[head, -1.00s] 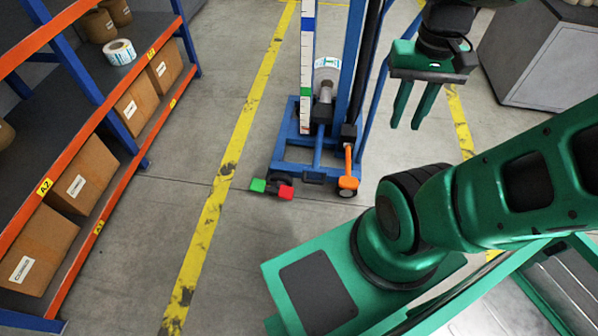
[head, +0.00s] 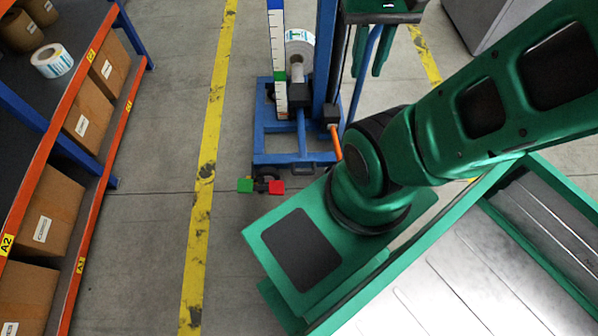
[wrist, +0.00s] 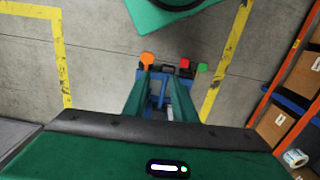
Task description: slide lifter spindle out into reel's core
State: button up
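The lifter is a blue wheeled frame (head: 290,158) with a tall mast, upright on the floor. Its grey spindle (head: 297,73) shows above a dark block, just below a white label reel (head: 299,45). I cannot tell whether the spindle is inside the reel's core. An orange lever (head: 336,142) is at the lifter's right, and its knob also shows in the wrist view (wrist: 147,58). My gripper (head: 368,70) is right of the mast, fingers apart and empty. In the wrist view my gripper (wrist: 162,74) points down with the lifter base beyond it.
A green pedal (head: 245,185) and a red pedal (head: 276,187) stick out at the lifter's near side. An orange and blue shelf (head: 117,75) with boxes and a reel (head: 52,60) stands left. A grey cabinet (head: 500,35) is at upper right. The floor between shelf and lifter is clear.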

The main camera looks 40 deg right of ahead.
jog(key=w+d+f+n+g+h, duration=0.1)
jog(key=w+d+f+n, duration=0.1)
jog(key=w+f, duration=0.45)
jog(key=w+d+f+n+h, duration=0.1)
jog(key=w+f+n, duration=0.15)
jog(key=w, duration=0.75)
jog(key=w+a+f+n+h, duration=0.1)
jog(key=w+f+n, duration=0.1)
jog(key=w+f, duration=0.5)
jog(key=w+a+f+n, duration=0.1)
jog(key=w+f+n, duration=0.15)
jog(key=f, duration=0.85)
jog(key=n+h, duration=0.2)
jog(key=n, duration=0.6)
send_near(300, 173)
jog(key=x, duration=0.8)
jog(key=shift+s+d+f, duration=0.1)
jog(key=shift+d+f, duration=0.1)
jog(key=shift+d, duration=0.2)
grip_shut()
